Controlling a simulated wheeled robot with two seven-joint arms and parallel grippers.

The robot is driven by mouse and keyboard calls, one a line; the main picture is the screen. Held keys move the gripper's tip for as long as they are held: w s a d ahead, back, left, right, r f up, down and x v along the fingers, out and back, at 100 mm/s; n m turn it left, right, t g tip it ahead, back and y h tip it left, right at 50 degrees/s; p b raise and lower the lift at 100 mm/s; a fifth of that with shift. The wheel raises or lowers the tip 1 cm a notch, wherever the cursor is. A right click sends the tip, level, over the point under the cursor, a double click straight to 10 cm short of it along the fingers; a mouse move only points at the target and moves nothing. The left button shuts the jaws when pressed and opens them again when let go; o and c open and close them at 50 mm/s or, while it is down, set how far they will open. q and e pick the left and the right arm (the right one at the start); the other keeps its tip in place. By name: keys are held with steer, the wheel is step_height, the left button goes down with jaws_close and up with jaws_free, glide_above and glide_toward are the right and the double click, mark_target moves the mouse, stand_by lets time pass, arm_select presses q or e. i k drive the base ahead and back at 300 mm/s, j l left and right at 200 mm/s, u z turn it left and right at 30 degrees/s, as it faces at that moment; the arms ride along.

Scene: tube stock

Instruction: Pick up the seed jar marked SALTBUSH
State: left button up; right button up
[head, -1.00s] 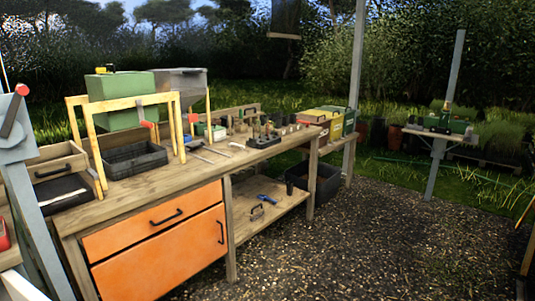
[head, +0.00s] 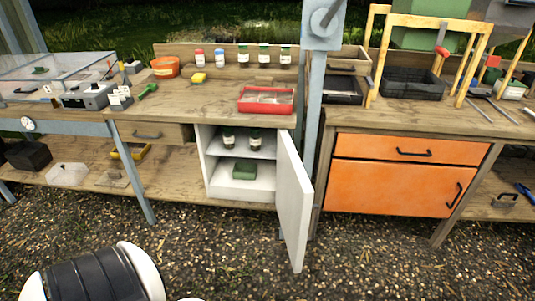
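Several small jars with pale labels stand in a row at the back of the wooden bench. One has a red lid (head: 199,58), one a blue lid (head: 219,58), and three have dark green lids, such as this green-lidded jar (head: 264,56). More dark-lidded jars, among them a left one (head: 228,138) and one beside it (head: 254,137), stand on the upper shelf inside the open white cabinet (head: 213,170). The labels are too small to read, so I cannot tell which jar is marked SALTBUSH. Neither gripper is in view.
The cabinet door (head: 293,200) stands open toward me. A red tray (head: 266,100) sits at the bench's front right, an orange pot (head: 165,67) at the back left. A grey post (head: 312,110) rises right of the bench. Gravel (head: 215,240) lies clear in front.

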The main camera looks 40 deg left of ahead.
mark_target(255, 142)
steer(key=i+l+u, duration=0.1)
steer(key=u, duration=0.35)
steer(key=i+l+u, duration=0.1)
steer(key=u, duration=0.35)
steer(key=i+l+u, duration=0.1)
steer(key=u, duration=0.4)
steer(key=l+u, duration=0.3)
steer(key=u, duration=0.15)
steer(key=l+u, duration=0.45)
steer(key=l, duration=1.25)
steer(key=k, duration=0.6)
steer(key=i+j+z, duration=0.25)
steer(key=i+j, duration=0.2)
steer(key=j, duration=0.15)
